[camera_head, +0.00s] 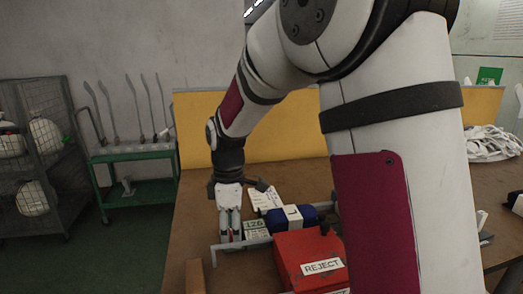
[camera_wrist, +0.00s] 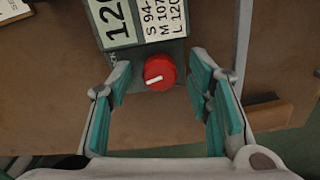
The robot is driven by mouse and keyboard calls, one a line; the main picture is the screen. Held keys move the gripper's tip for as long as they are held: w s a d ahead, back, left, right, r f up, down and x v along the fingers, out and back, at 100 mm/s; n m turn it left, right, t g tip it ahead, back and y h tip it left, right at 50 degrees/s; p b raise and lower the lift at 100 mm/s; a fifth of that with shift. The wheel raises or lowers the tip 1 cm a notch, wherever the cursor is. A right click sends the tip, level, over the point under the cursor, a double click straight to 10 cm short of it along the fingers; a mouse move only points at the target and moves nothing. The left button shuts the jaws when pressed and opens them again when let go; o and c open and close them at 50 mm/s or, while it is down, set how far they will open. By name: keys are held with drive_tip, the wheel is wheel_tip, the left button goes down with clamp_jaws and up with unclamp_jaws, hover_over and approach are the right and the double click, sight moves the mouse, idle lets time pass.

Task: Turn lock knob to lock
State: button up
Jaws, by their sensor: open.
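The lock knob (camera_wrist: 160,72) is a round red dial with a white pointer mark, seen in the wrist view on the end of a dark grey-green panel (camera_wrist: 141,57). The pointer lies nearly level across the picture, tilted slightly. My gripper (camera_wrist: 160,88) is open, with one teal-padded finger on each side of the knob. A gap shows between the knob and each finger, so they look apart. In the head view my gripper (camera_head: 230,236) points down over the table by the 126 label; the knob is hidden there.
A label reading 120 or 126 (camera_wrist: 113,22) and a white size card (camera_wrist: 160,17) sit beside the knob. The red REJECT box (camera_head: 297,250) and a dark blue bundle (camera_head: 302,215) stand close right of my gripper. The brown table (camera_head: 190,215) has free room at left.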

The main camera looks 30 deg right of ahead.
wheel_tip(320, 180, up, 14)
drive_tip(key=r+p, duration=0.1)
drive_tip(key=p, duration=0.3)
drive_tip(key=s+r+m+t+p, duration=0.2)
drive_tip(key=s+r+m+p, duration=0.4)
drive_tip(key=s, duration=1)
wheel_tip(320, 180, up, 7)
drive_tip(key=p, duration=0.3)
drive_tip(key=shift+f, duration=0.2)
drive_tip(key=shift+w, duration=0.1)
